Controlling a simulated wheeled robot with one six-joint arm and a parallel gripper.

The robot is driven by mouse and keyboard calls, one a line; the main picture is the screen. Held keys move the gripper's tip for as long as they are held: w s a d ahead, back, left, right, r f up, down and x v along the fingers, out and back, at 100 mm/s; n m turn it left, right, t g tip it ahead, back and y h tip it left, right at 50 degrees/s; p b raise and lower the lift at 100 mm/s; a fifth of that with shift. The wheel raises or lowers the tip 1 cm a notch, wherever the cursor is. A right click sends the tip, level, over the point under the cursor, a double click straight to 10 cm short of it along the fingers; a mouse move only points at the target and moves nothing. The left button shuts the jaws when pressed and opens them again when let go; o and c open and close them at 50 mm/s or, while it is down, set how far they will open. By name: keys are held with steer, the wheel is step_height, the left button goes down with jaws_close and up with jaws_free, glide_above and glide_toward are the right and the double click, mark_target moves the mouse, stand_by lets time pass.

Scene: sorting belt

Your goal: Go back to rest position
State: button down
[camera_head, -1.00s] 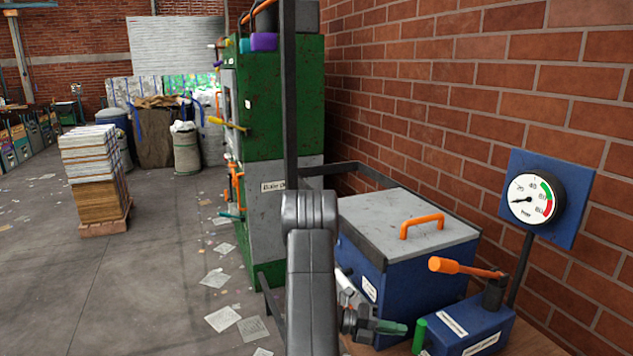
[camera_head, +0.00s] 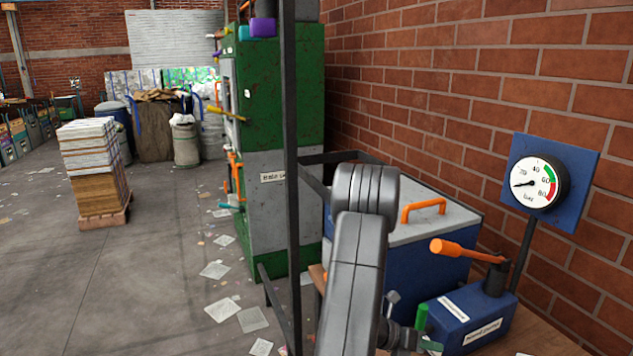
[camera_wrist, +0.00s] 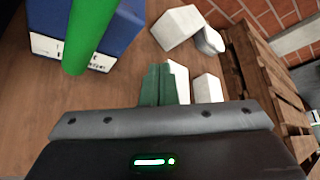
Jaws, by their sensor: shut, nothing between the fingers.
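My gripper (camera_wrist: 158,84) shows in the wrist view as green fingers, closed together with nothing between them. It hangs over a brown wooden surface (camera_wrist: 135,90). In the head view only a small part of my gripper (camera_head: 425,344) shows at the bottom edge, beside the blue pump-like unit (camera_head: 465,318). My grey arm covers much of the middle of that view.
The blue unit's green post (camera_wrist: 88,35) rises close by in the wrist view. White blocks (camera_wrist: 175,27) lie on the wood. A blue box with a grey lid (camera_head: 455,213) and a gauge panel (camera_head: 567,180) stand right.

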steer(key=f+m+t+b, duration=0.1)
steer(key=f+m+t+y+b, duration=0.1)
steer(key=f+b, duration=0.1)
steer(key=s+f+m+t+y+b, duration=0.1)
steer(key=b, duration=0.1)
steer(key=shift+s+d+f+m, duration=0.1)
steer(key=shift+d+f+m, duration=0.15)
steer(key=shift+f+m, duration=0.15)
steer(key=shift+f+m+t+b, duration=0.5)
steer(key=shift+t+b, duration=0.1)
steer(key=shift+b, duration=0.2)
steer(key=shift+y, duration=0.3)
